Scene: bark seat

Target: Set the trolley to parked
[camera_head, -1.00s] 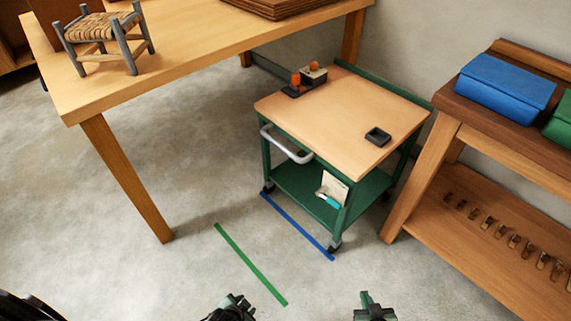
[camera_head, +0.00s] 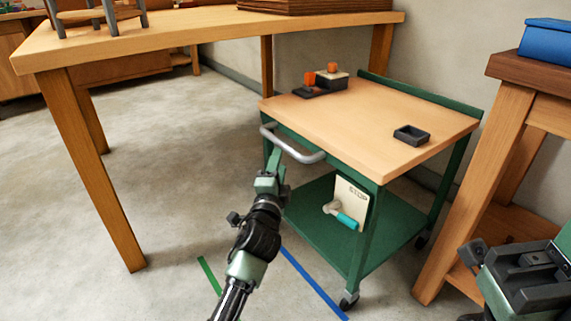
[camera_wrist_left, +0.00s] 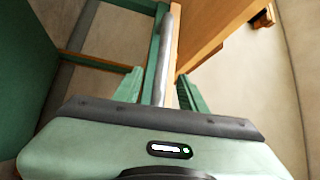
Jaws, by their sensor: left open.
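The trolley (camera_head: 400,115) has a wooden top and a green frame with a lower shelf. Its grey bar handle (camera_head: 300,152) is on the near left side. A pale plate marked STOP (camera_head: 354,190) sits by the near leg, with a teal-ended lever (camera_head: 347,219) slanting down to the right. My left gripper (camera_head: 273,160) is open at the handle; in the left wrist view the bar (camera_wrist_left: 164,60) runs between its fingers. I cannot tell whether they touch it. My right gripper (camera_head: 480,255) is at the lower right, its fingers unclear.
A blue floor line (camera_head: 312,284) runs by the trolley's near wheel (camera_head: 348,300); a green line (camera_head: 209,274) lies left of it. A wooden table (camera_head: 200,35) stands behind left, a bench (camera_head: 500,150) close on the right. Floor to the left is clear.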

